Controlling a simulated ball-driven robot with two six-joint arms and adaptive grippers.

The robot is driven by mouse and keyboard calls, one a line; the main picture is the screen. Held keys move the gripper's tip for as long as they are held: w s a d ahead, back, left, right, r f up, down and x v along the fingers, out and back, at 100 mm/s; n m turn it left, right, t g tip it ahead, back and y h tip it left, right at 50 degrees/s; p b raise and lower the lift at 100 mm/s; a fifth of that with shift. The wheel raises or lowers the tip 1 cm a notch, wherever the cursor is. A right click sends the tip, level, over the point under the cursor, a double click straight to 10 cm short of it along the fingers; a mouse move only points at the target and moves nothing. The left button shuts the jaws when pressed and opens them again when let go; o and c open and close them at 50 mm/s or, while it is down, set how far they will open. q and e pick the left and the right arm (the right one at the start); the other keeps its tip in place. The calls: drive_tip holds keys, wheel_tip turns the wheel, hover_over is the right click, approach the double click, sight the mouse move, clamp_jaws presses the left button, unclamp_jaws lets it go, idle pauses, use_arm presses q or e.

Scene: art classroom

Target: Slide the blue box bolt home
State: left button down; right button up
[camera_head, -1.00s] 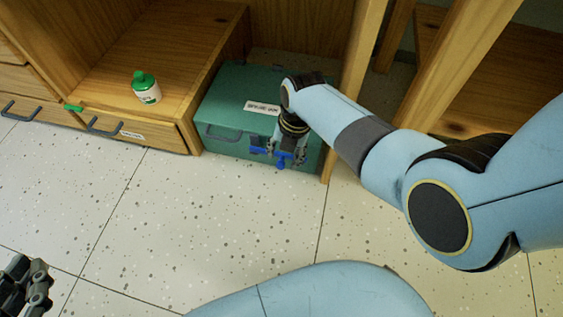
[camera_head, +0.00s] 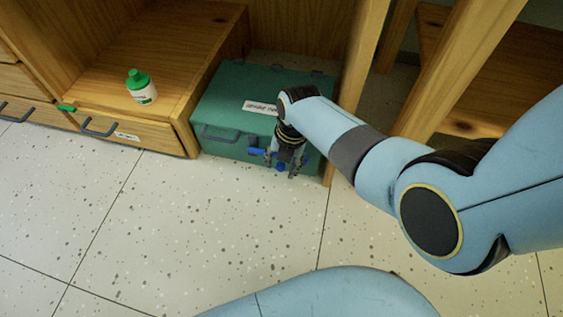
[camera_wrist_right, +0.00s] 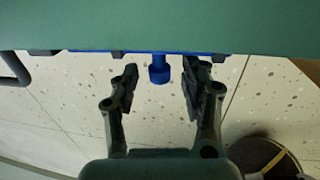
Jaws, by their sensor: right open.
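The blue bolt (camera_head: 257,151) is on the front face of a green box (camera_head: 222,105) on the floor. In the head view my right gripper (camera_head: 282,164) is in front of the bolt and hides part of it. In the right wrist view the bolt's blue knob (camera_wrist_right: 159,72) sticks out between the two fingers of my right gripper (camera_wrist_right: 157,86). The fingers are open, with a gap on both sides of the knob. My left gripper is not in view.
The box has a dark handle (camera_head: 221,135) and a white label (camera_head: 259,107). A wooden post (camera_head: 357,65) stands close to its right. A drawer unit (camera_head: 185,65) with a green-capped bottle (camera_head: 140,88) stands at left. The floor (camera_head: 210,220) in front is clear.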

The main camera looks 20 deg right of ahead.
clamp_jaws()
idle(0.4)
